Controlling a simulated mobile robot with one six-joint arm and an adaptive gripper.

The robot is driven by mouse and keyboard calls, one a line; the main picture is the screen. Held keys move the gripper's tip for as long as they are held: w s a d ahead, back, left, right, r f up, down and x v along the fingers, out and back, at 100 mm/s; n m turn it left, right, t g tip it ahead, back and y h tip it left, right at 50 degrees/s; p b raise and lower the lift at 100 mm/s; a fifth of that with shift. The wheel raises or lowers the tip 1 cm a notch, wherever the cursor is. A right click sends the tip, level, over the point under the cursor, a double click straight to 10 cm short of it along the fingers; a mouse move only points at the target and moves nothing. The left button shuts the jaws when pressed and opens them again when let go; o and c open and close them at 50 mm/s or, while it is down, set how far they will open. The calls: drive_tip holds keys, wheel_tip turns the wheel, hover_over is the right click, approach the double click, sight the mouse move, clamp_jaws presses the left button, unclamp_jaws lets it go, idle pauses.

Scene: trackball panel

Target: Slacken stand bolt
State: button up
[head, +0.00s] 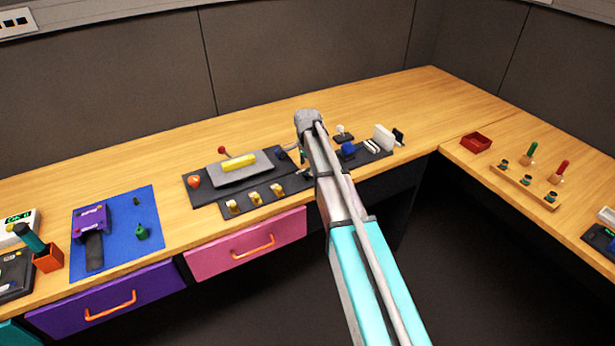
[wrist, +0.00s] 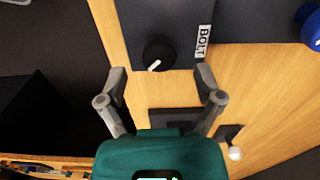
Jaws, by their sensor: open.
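A round black knob (wrist: 158,56) with a white pointer mark sits at the edge of a dark panel (wrist: 258,20) in the wrist view. A white label reading BOLT (wrist: 203,41) stands right beside it. My gripper (wrist: 161,78) is open, with its two fingers spread to either side of the knob and nothing between them. I cannot tell how high the fingertips are above the panel. In the head view my own arm covers the gripper and the bolt knob does not show.
A panel with a yellow bar (head: 238,164) and several yellow switches lies to the left. A red tray (head: 476,143) is on the right bench. Bare wood lies behind the panels.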

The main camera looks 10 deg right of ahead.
drive_tip(key=shift+f+b, duration=0.85)
drive_tip(key=shift+f, duration=0.25)
